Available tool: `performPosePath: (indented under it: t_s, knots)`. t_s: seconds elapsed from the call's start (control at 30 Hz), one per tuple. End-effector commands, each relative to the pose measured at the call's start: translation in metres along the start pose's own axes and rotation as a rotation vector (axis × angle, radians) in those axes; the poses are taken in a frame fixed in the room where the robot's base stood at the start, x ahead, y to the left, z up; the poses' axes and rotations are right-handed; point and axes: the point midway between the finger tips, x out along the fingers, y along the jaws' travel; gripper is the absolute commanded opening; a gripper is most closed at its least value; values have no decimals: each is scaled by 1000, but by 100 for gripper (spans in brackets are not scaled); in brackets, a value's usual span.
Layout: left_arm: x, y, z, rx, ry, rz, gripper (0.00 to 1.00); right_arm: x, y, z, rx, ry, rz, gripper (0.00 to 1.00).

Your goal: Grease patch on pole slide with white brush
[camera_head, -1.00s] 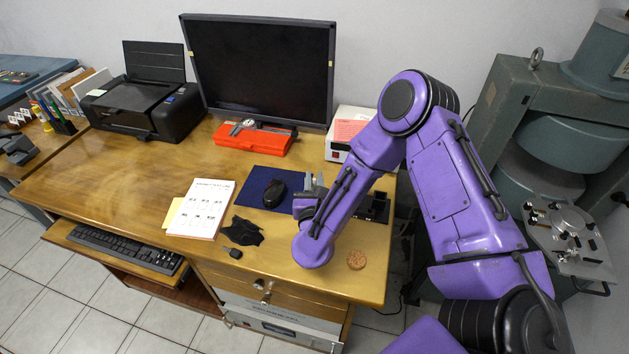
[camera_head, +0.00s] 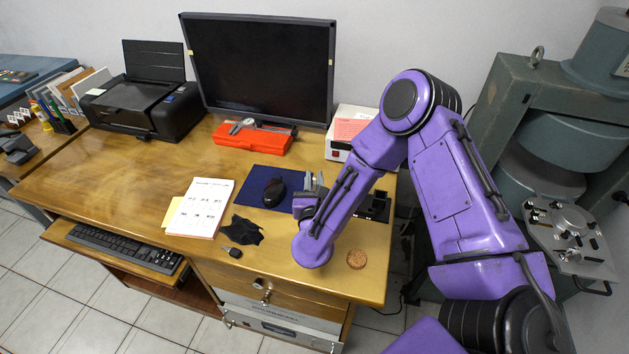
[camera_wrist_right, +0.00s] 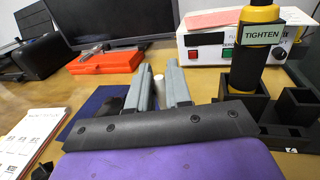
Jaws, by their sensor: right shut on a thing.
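My right gripper (camera_head: 314,183) is over the right part of the desk, beside the mouse mat, partly hidden by my own arm in the head view. In the right wrist view its two grey fingers (camera_wrist_right: 158,86) are shut on a slim white thing (camera_wrist_right: 158,80), which looks like the white brush; only a short piece shows between them. The plate with round fittings on the magnet (camera_head: 568,240) at the far right appears to be the pole slide. I cannot make out a grease patch on it. My left gripper is not in view.
A black holder (camera_wrist_right: 292,140) with a yellow-and-black tool labelled TIGHTEN (camera_wrist_right: 258,50) stands right of the gripper. A mouse (camera_head: 274,192), black cloth (camera_head: 242,230), cork disc (camera_head: 356,260) and red case (camera_head: 250,139) lie on the desk. The big magnet frame (camera_head: 525,110) stands right.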

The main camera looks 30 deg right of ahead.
Motion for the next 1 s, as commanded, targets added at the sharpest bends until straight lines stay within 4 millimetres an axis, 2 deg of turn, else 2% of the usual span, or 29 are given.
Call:
performPosePath:
  t_s: [0.57,1.0]
  knots:
    - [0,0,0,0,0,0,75,-1,-1,-1,-3,3,0,0]
    - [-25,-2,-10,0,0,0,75,0,0,38,0,2,-1,0]
